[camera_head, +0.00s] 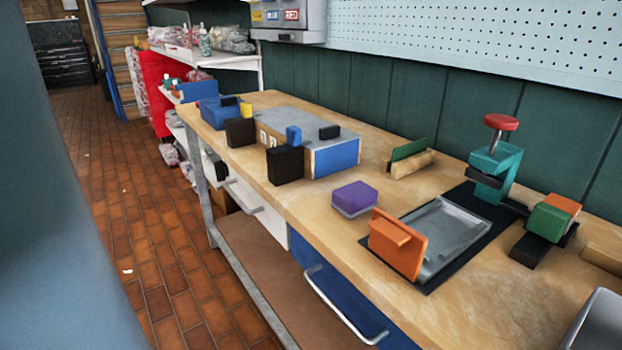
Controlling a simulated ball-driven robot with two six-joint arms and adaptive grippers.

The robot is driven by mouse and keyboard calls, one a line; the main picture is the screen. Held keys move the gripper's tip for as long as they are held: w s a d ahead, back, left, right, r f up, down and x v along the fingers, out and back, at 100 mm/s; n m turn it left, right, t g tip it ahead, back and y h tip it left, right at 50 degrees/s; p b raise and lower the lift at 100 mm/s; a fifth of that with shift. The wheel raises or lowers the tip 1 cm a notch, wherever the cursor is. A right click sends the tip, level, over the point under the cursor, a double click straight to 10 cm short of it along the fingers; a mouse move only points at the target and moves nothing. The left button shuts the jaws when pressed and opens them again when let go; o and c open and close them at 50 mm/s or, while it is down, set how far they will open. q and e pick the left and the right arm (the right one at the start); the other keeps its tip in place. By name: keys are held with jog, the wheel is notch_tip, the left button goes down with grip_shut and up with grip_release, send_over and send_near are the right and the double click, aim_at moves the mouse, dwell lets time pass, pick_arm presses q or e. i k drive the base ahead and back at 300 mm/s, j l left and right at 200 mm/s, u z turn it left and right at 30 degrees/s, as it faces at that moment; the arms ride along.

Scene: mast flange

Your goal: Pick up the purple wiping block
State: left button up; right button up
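The purple wiping block (355,195) sits on the wooden workbench (330,240), near its front edge. It has a purple top and a pale grey lower layer. It lies flat, and nothing touches it. It stands left of a grey metal tray (442,238) and behind and left of an upright orange plate (397,245). Neither of my grippers can be made out in this view.
The tray rests on a black mat. A teal press with a red knob (501,122) stands behind it. A green and orange block (551,216) is at right. Black and blue blocks and a grey-blue box (335,158) occupy the bench's left part. Bare wood surrounds the purple block.

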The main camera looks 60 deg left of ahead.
aim_at(352, 200)
jog(key=u, duration=1.5)
jog(key=i+j+z, duration=0.2)
jog(key=j, duration=0.2)
